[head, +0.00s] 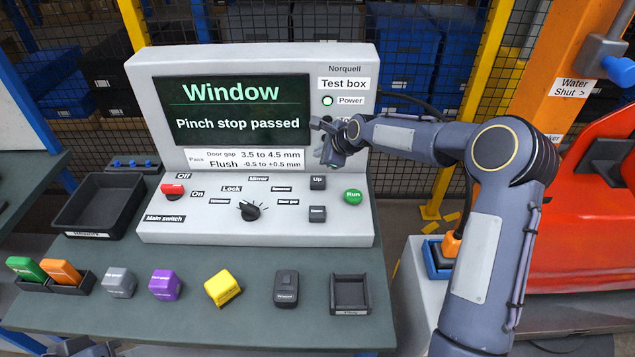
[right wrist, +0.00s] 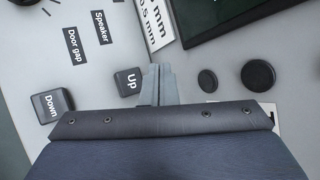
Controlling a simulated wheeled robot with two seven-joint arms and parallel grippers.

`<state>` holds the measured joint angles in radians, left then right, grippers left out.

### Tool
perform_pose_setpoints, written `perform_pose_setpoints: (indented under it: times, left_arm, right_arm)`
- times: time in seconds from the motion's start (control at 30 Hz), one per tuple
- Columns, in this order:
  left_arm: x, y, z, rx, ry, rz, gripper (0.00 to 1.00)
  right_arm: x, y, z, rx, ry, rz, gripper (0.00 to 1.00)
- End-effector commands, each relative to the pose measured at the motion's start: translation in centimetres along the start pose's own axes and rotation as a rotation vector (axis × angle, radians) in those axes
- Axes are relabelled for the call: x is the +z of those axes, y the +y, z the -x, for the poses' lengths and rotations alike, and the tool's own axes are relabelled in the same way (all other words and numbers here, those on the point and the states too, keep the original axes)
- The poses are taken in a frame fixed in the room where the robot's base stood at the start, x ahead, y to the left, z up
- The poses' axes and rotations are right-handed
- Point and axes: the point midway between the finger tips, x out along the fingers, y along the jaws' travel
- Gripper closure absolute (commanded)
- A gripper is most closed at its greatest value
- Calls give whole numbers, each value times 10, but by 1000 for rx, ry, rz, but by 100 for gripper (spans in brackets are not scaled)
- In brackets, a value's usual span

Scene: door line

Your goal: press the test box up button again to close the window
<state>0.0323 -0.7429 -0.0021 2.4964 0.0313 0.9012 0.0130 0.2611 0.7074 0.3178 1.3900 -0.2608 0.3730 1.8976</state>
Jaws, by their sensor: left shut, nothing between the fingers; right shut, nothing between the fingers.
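The pale test box (head: 255,225) stands on the bench, its dark screen (head: 237,108) reading "Window" and "Pinch stop passed". The dark Up button (head: 317,182) is on its sloped panel, above the Down button (head: 317,214). My right gripper (head: 328,160) is shut and empty, just above the Up button in the head view. In the right wrist view its closed fingers (right wrist: 158,75) appear right beside the Up button (right wrist: 128,82); I cannot tell whether they touch it. My left gripper (head: 85,348) shows only partly at the bottom edge, low and away from the box.
The green Run button (head: 352,196) and selector knob (head: 250,210) flank Up and Down. The red main switch (head: 173,190) is at left. Colored blocks, a dark handset (head: 286,288) and a small tray (head: 349,294) line the bench front. A red car body (head: 590,220) is at right.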

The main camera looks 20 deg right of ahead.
Motion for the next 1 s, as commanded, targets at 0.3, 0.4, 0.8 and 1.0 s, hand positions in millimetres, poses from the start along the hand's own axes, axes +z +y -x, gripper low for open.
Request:
perform_pose_setpoints:
  times: [0.3,0.4,0.8,1.0]
  left_arm:
    - [14,-12,-27,0,0,0,100]
    - [18,-16,-35,0,0,0,100]
    - [19,-17,-38,0,0,0,100]
    - [19,-17,-38,0,0,0,100]
  right_arm:
    - [-26,27,-36,2,0,0,100]
    - [-31,32,-43,2,-1,0,100]
    - [-34,35,-48,2,0,0,100]
    - [-34,35,-48,2,0,0,100]
